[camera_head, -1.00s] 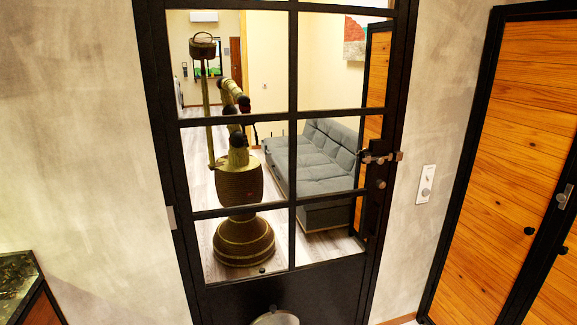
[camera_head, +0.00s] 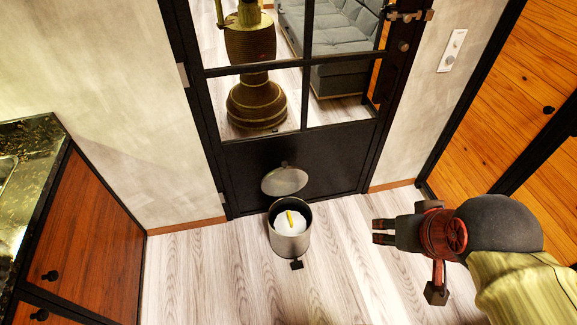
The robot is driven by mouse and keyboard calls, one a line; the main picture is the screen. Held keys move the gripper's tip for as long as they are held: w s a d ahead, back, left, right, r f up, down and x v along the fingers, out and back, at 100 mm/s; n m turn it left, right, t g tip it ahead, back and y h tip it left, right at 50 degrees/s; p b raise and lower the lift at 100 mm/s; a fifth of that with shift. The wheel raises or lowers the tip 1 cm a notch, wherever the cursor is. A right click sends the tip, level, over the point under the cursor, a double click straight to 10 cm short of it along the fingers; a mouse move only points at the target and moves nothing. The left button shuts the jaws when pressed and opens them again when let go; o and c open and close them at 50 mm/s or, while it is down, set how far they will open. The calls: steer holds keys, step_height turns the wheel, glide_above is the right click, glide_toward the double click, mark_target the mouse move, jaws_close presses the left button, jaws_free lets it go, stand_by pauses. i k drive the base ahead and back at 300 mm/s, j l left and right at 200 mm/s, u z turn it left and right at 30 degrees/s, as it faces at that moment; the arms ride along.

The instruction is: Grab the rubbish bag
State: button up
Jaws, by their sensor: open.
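The white rubbish bag (camera_head: 283,225), with a yellow strip on top, lies inside a round metal pedal bin (camera_head: 291,244). The bin stands on the floor before the black door, and its round lid (camera_head: 284,181) is raised at the back. The bag's lower part is hidden by the bin wall. My gripper (camera_head: 377,231) is to the right of the bin, apart from it, with its two dark fingers pointing left toward the bin. It is open and holds nothing.
A black-framed glass door (camera_head: 300,165) stands behind the bin. A wooden cabinet with a dark stone top (camera_head: 28,165) is at left, and wooden doors (camera_head: 480,100) are at right. The pale plank floor (camera_head: 220,280) around the bin is clear.

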mark_target(290, 228)
steer(key=i+j+z, duration=0.1)
steer(key=j, duration=0.4)
steer(key=i+j+z, duration=0.15)
steer(key=i+j, duration=0.15)
steer(key=j, duration=0.2)
steer(key=i+j+z, duration=0.1)
steer(key=j, duration=0.4)
steer(key=i+j+z, duration=0.1)
steer(key=i+j, duration=0.15)
steer(key=j, duration=0.3)
steer(key=i+j+z, duration=0.15)
steer(key=j, duration=0.4)
steer(key=i+j+z, duration=0.1)
steer(key=j, duration=0.45)
steer(key=i+j+z, duration=0.1)
steer(key=j, duration=0.45)
